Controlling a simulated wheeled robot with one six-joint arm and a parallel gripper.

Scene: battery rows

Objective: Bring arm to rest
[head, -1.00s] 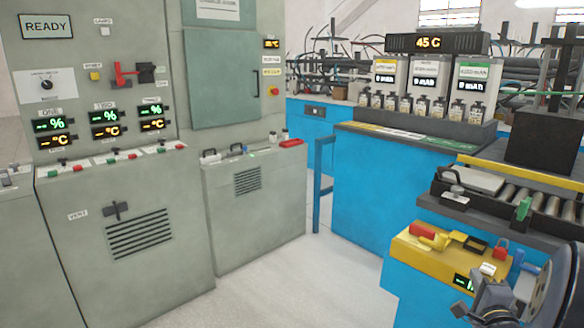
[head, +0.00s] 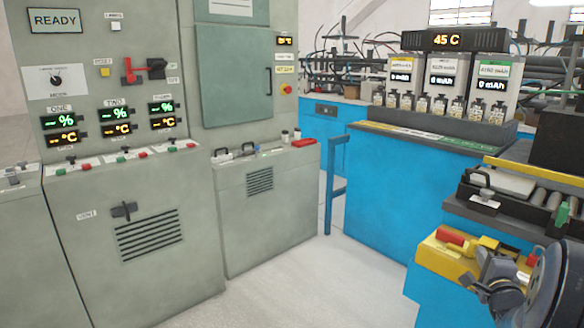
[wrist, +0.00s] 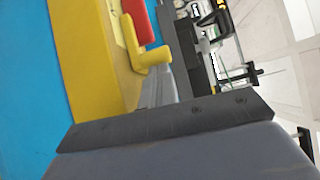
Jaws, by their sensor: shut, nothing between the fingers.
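My gripper (head: 480,285) is at the bottom right of the head view, at the end of my grey arm, in front of the yellow-topped bench block. It is shut and empty. In the wrist view a dark bar and a grey part of my own arm fill the lower part.
A roller tray (head: 515,185) and a dark box (head: 556,145) stand at the right. A blue counter (head: 385,195) bears a battery rack (head: 440,80). Grey control cabinets (head: 130,240) fill the left. The pale floor (head: 300,285) between is clear.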

